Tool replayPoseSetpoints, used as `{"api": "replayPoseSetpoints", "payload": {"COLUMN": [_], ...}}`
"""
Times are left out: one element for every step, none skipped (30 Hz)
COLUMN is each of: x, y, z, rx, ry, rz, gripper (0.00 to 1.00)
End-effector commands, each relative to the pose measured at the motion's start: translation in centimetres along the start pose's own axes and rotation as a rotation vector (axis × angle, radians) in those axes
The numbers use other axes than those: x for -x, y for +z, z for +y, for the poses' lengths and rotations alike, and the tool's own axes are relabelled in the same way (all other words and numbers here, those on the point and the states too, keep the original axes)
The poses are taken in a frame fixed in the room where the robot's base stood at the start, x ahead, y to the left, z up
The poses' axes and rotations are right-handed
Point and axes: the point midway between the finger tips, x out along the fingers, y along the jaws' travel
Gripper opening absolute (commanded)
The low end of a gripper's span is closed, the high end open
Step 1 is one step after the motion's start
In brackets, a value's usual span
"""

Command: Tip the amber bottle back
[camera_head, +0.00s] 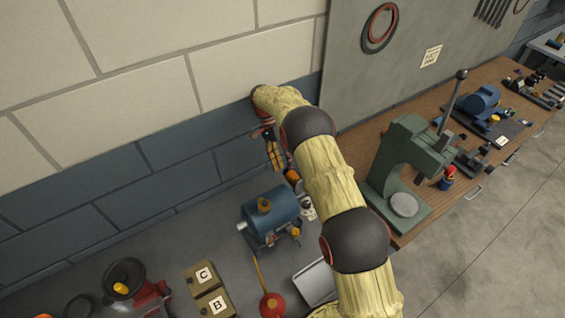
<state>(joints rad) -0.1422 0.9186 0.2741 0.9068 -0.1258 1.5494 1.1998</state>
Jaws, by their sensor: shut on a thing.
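My arm reaches from the lower right up to the wall, and its end bends down there. My gripper (272,138) is small in the picture, beside the blue-grey lower wall and partly hidden by my arm. It is shut on an amber, dark-striped thing (276,156), which appears to be the amber bottle. The fingers and the bottle's outline are hard to separate at this size. I cannot tell exactly how far the bottle is tilted or whether it touches anything below.
A blue motor-like casing (270,213) stands just below the gripper, with a small orange piece (292,174) near it. Boxes marked C (203,275) and B (214,303), and a red oil can (272,305), are nearer. A green press (402,165) stands right of my arm.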

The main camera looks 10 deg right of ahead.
Motion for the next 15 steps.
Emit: {"api": "replayPoseSetpoints", "payload": {"x": [-2.11, -2.09, -2.05, -2.01, -1.96, -1.90, -1.86, -1.82, -1.77, -1.73, -1.69, -1.65, -1.62, -1.59, -1.56], "y": [0.21, 0.21, 0.21, 0.21, 0.20, 0.19, 0.19, 0.19, 0.19, 0.19, 0.20, 0.20, 0.19, 0.19, 0.19], "z": [-0.34, -0.34, -0.34, -0.34, -0.35, -0.35, -0.35, -0.34, -0.34, -0.33, -0.32, -0.32, -0.31, -0.30, -0.30], "rx": [0.003, 0.003, 0.003, 0.003, 0.003, 0.003, 0.003, 0.003, 0.003, 0.003, 0.003, 0.003, 0.003, 0.003, 0.003], "ry": [0.019, 0.018, 0.018, 0.018, 0.017, 0.016, 0.016, 0.015, 0.015, 0.015, 0.015, 0.014, 0.014, 0.014, 0.014], "rz": [-0.011, -0.011, -0.011, -0.010, -0.010, -0.009, -0.009, -0.009, -0.009, -0.008, -0.008, -0.008, -0.008, -0.008, -0.007], "gripper": [0.35, 0.34, 0.37, 0.39, 0.40, 0.42, 0.44, 0.44, 0.44, 0.44, 0.44, 0.44, 0.44, 0.44, 0.44]}}
